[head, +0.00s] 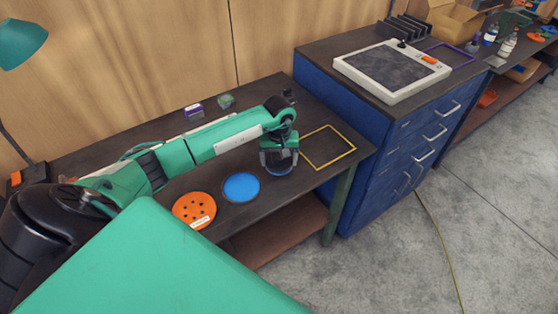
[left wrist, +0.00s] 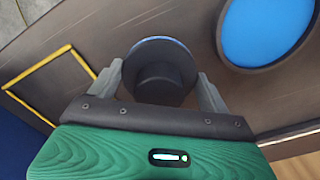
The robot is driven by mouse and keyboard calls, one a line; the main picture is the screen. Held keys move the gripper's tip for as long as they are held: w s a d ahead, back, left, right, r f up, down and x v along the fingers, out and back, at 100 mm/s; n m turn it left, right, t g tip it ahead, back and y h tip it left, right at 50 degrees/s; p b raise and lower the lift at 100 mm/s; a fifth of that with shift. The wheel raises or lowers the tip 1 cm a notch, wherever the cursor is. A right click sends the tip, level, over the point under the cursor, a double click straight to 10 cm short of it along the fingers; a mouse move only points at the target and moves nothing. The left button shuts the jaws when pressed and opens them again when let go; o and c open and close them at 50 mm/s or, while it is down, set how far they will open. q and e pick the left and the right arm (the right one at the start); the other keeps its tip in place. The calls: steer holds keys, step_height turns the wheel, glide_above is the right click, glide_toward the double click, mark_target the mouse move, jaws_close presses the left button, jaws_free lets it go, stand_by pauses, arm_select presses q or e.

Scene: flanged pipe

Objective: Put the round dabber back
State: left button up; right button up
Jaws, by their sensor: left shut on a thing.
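The round dabber (left wrist: 158,78) is a dark knob on a round base with a blue edge. My left gripper (left wrist: 160,88) is shut on its knob, one finger on each side. In the head view my left gripper (head: 279,158) is over the dark table between a blue disc and a yellow outlined rectangle, and the dabber (head: 279,169) shows only as a dark rounded shape under the fingers. I cannot tell whether its base touches the table. The right gripper is not in view.
The blue disc (head: 241,187) and an orange disc with dark holes (head: 194,210) lie left of the gripper. The yellow outline (head: 327,147) lies right. Small boxes (head: 194,112) stand behind my arm. A blue drawer cabinet (head: 372,130) adjoins the table's right end.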

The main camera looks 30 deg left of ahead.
arm_select(q)
steer(key=shift+f, duration=0.95)
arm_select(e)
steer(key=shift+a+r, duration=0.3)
arm_select(q)
steer(key=shift+f, duration=0.1)
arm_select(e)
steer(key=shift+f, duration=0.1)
